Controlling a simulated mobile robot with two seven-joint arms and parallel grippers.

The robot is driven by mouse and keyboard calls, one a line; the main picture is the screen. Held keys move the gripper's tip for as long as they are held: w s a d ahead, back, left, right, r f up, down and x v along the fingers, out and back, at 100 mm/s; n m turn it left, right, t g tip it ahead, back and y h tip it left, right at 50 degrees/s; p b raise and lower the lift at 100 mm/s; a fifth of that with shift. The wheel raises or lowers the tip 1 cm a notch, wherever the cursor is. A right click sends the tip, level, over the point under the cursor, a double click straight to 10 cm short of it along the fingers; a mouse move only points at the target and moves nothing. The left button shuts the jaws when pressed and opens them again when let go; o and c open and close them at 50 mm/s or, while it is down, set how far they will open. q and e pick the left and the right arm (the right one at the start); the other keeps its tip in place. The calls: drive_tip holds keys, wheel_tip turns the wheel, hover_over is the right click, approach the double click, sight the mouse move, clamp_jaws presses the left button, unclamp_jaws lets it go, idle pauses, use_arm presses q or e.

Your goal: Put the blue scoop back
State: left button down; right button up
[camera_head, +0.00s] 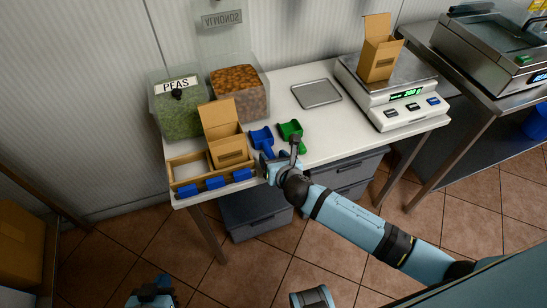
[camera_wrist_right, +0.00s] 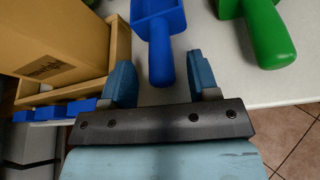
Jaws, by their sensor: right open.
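The blue scoop (camera_head: 262,138) lies on the white table, left of the green scoop (camera_head: 290,128), with its handle toward the front edge. My right gripper (camera_head: 268,165) is at the front edge by that handle. In the right wrist view the blue scoop (camera_wrist_right: 161,40) has its handle end between the open fingers (camera_wrist_right: 161,78), with gaps on both sides. The green scoop (camera_wrist_right: 262,33) lies to the right. My left gripper (camera_head: 152,292) is low at the bottom left, away from the table; its fingers are unclear.
A wooden tray (camera_head: 174,174) with blue pieces along its front holds an open cardboard box (camera_head: 229,151). Behind are a PEAS bin (camera_head: 179,115) and an ALMONDS bin (camera_head: 256,103). A metal tray (camera_head: 316,93) and a scale (camera_head: 396,97) bearing another box (camera_head: 378,57) stand rightward.

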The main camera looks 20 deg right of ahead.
use_arm(q)
drive_tip(key=shift+r+p, duration=0.4)
drive_tip(key=shift+p, duration=0.2)
use_arm(e)
drive_tip(key=v, duration=1.3)
drive_tip(key=shift+s+r, duration=0.15)
drive_tip(key=shift+s, duration=0.2)
drive_tip(key=shift+d, duration=0.1)
drive_tip(key=s+f+m+g+y, duration=0.15)
drive_tip(key=s+f+m, duration=0.35)
drive_tip(key=m, duration=1.1)
drive_tip(key=s+f+m+g, duration=0.25)
drive_tip(key=s+m, duration=0.35)
drive_tip(key=m, duration=1)
use_arm(q)
wheel_tip(320, 180, up, 12)
drive_tip(key=p, duration=1.4)
drive_tip(key=shift+s+a+m, duration=0.3)
drive_tip(key=shift+s+a, duration=0.05)
drive_tip(key=shift+a, duration=0.1)
use_arm(e)
wheel_tip(320, 180, up, 12)
drive_tip(key=d+t, duration=0.1)
drive_tip(key=shift+s+d, duration=0.35)
drive_tip(key=shift+s, duration=0.15)
use_arm(q)
drive_tip(key=shift+d+r+t, duration=0.1)
drive_tip(key=shift+r+t, duration=0.05)
drive_tip(key=shift+t, duration=0.15)
